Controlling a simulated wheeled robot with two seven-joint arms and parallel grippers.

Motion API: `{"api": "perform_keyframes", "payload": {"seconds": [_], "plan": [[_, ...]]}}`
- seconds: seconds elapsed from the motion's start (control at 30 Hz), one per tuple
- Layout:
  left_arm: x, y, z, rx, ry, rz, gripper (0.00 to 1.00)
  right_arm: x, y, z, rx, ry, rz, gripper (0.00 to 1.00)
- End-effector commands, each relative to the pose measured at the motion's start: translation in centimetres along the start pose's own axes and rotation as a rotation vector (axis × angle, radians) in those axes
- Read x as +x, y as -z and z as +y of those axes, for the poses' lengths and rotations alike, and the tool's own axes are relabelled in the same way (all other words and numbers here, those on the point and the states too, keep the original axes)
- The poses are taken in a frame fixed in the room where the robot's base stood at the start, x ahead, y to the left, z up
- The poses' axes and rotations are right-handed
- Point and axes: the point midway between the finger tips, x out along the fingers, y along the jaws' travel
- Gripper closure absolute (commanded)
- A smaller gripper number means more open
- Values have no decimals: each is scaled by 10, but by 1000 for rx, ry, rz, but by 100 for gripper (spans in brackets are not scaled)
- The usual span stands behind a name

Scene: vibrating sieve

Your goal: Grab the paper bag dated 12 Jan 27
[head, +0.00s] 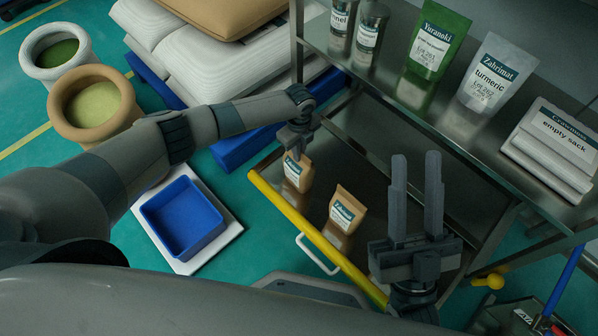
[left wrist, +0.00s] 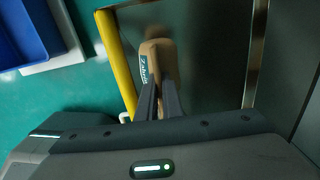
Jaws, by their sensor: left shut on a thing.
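A small brown paper bag (head: 298,172) with a white and teal label stands in the steel drawer at its left end. My left gripper (head: 298,148) reaches down from above and is shut on the top of this bag. In the left wrist view the fingers (left wrist: 158,88) close on the brown bag (left wrist: 156,62), whose label is partly legible. A second brown paper bag (head: 345,211), labelled Zahrimat, stands in the drawer to the right. The dates on both bags are too small to read. My right gripper (head: 416,172) is open and empty, fingers pointing up, over the drawer's right end.
The drawer has a yellow front edge (head: 318,236). A steel shelf (head: 440,112) above it holds jars, a green pouch (head: 436,45), a turmeric pouch (head: 491,77) and stacked empty sacks (head: 552,145). A blue bin (head: 182,214) stands on a white platform at left; open sacks (head: 97,100) stand behind.

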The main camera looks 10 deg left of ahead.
Motion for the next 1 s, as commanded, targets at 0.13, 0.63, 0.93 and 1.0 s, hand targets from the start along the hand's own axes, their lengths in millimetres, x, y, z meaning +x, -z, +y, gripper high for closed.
{"api": "perform_keyframes", "payload": {"seconds": [0.13, 0.63, 0.93, 1.0], "plan": [[0, 0, 0, 0, -1, 0, 100, 0, 0, 0, 0, 0, 0, 69], [-2, 0, 0, 0, 0, -1, 100, 0, 0, 0, 0, 0, 0, 69], [-26, 0, -1, 0, 3, 0, 100, 3, -1, -3, 3, 0, -37, 69], [-38, 0, -1, 1, 3, 0, 100, -9, -13, -10, 22, 1, -115, 69]]}}
